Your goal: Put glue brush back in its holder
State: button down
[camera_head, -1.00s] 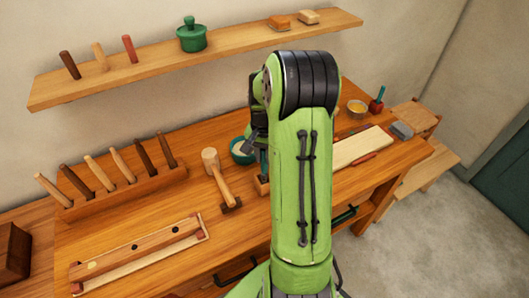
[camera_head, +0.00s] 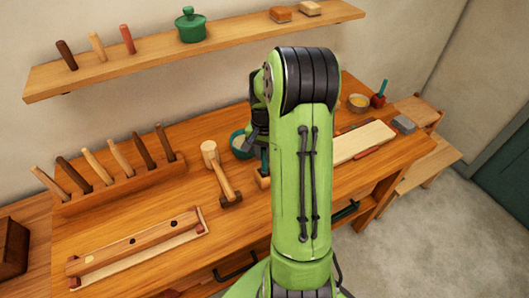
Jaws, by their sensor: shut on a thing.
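My gripper (camera_head: 258,137) shows only in part at the left side of my green arm, just right of the teal bowl (camera_head: 238,151). It is shut on what looks like the glue brush, a dark green upright piece (camera_head: 264,160) under the fingers, mostly hidden by my arm. A small wooden block (camera_head: 262,179) stands below it, partly behind my arm. It may be the holder, but I cannot tell, nor whether the brush touches it.
A mallet (camera_head: 222,178) lies left of the bowl. A rack with several tool handles (camera_head: 125,187) and a long wooden piece (camera_head: 135,247) are further left. A pale board (camera_head: 362,143), a grey block (camera_head: 403,124) and a yellow-filled bowl (camera_head: 358,102) are right. A shelf (camera_head: 235,49) hangs above.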

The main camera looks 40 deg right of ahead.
jog(key=shift+f, duration=0.15)
jog(key=c, duration=0.9)
grip_release()
notch_tip(320, 180, up, 16)
jog(key=p, duration=0.2)
jog(key=shift+f, duration=0.1)
